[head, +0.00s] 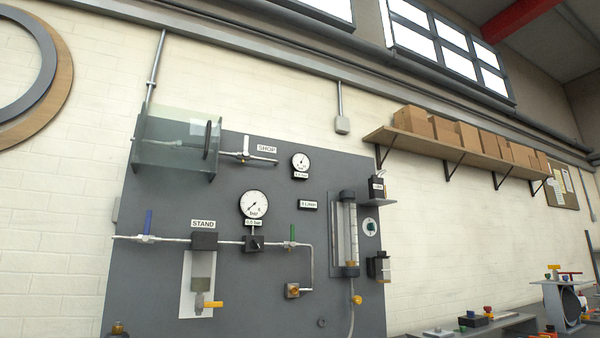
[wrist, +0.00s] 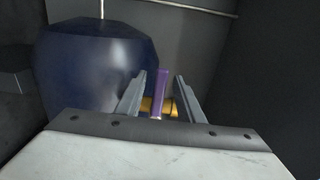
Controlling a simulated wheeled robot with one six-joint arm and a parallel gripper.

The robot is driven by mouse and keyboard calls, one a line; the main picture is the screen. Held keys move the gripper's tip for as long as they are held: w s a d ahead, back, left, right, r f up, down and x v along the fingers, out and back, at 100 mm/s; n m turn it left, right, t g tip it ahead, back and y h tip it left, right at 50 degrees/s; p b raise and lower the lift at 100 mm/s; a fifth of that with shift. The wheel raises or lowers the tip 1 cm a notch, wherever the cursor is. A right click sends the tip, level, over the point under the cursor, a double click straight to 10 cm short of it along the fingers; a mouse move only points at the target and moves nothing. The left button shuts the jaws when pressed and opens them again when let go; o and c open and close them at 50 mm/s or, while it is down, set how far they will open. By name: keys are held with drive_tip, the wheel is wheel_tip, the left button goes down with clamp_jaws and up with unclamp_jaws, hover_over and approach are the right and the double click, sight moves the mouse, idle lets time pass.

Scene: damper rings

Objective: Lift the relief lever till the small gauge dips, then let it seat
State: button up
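In the wrist view, a purple lever (wrist: 161,88) stands up from a brass-coloured fitting (wrist: 171,106). It looks like the relief lever, though no label shows. My gripper (wrist: 160,82) is open, with one grey finger to each side of the lever and a gap on both sides. Whether the lever lies fully between the fingertips in depth, I cannot tell. In the head view, the small gauge (head: 300,162) is at the upper right of a grey panel, and a larger gauge (head: 254,204) is below it. Neither my gripper nor the purple lever shows there.
A dark blue tank (wrist: 95,65) stands close at the left in the wrist view, with a thin pipe behind. In the head view, the grey panel (head: 150,285) carries valves, pipes and a clear guard (head: 170,150). A shelf (head: 440,142) holds several boxes.

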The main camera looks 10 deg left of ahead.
drive_tip(key=shift+s+d, duration=0.35)
drive_tip(key=shift+s, duration=0.25)
drive_tip(key=shift+s, duration=0.1)
drive_tip(key=v, duration=0.6)
idle(0.5)
idle(0.5)
